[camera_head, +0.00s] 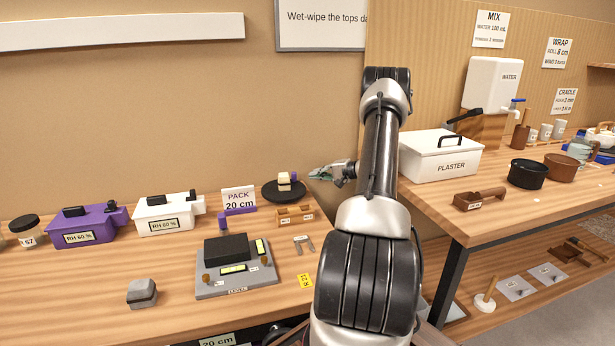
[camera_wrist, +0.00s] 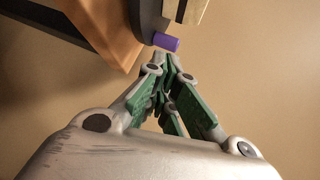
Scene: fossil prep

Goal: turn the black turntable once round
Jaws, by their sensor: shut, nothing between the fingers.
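The black turntable (camera_head: 272,193) lies at the back right of the left bench. A cream block (camera_head: 284,181) stands on it, with a small purple peg (camera_head: 294,176) at its right side. My gripper (camera_head: 321,173) is just right of the turntable, at about peg height. In the wrist view my gripper (camera_wrist: 168,63) is shut and empty, its fingertips close below the purple peg (camera_wrist: 167,42). I cannot tell whether they touch it. The dark turntable edge (camera_wrist: 132,22) and part of the cream block (camera_wrist: 184,12) show at the top of that view.
A wooden holder (camera_head: 296,214) and a "PACK 20 cm" sign (camera_head: 239,198) stand close to the turntable. A grey scale (camera_head: 236,280) sits in front. Purple (camera_head: 90,225) and white (camera_head: 167,214) boxes stand left. A white plaster box (camera_head: 440,158) is on the right bench.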

